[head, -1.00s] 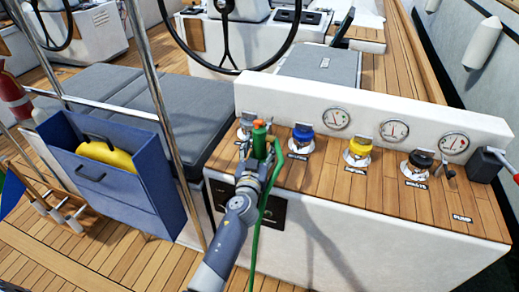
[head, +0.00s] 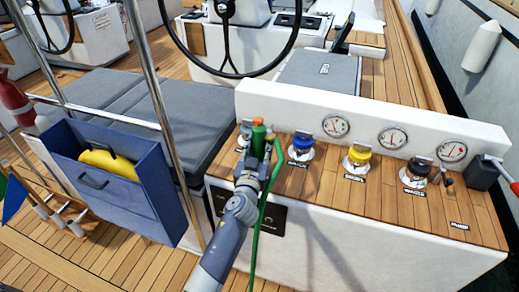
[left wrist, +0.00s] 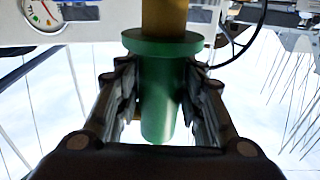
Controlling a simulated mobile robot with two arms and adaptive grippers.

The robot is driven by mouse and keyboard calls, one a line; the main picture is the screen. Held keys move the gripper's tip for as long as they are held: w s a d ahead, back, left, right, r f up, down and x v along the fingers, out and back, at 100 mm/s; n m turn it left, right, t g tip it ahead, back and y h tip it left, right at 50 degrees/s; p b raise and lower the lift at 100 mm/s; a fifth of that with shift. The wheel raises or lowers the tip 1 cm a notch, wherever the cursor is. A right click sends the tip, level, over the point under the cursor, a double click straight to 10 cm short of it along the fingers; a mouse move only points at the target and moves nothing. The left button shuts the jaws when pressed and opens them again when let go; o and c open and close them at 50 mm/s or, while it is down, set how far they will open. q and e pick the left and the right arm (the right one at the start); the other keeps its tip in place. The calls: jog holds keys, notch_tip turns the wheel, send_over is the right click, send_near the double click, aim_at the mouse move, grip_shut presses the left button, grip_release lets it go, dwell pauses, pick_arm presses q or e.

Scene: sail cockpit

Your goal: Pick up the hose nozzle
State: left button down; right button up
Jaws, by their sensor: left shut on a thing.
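The hose nozzle (head: 258,139) is green with a brown-orange tip and a green hose (head: 257,225) hanging from it. It stands upright in the head view, in front of the leftmost deck fitting (head: 243,136). My left gripper (head: 251,160) is around it. In the left wrist view, the two fingers of my left gripper (left wrist: 160,95) press on both sides of the green nozzle body (left wrist: 160,75), just below its wider collar. My right gripper is in neither view.
A wooden console top (head: 330,190) holds blue (head: 301,144), yellow (head: 358,156) and black (head: 416,170) capped fittings, with gauges behind. A steel post (head: 165,120) and a blue bin (head: 140,205) with a yellow item (head: 108,164) stand left of my arm.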

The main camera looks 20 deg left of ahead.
pick_arm(q)
jog(key=s+d+r+p, duration=0.1)
jog(key=s+r, duration=0.1)
jog(key=s, duration=0.5)
jog(key=s+r, duration=0.2)
jog(key=s, duration=0.6)
jog(key=shift+s+d+p, duration=0.25)
jog(key=shift+d+p, duration=0.1)
jog(key=shift+p, duration=0.05)
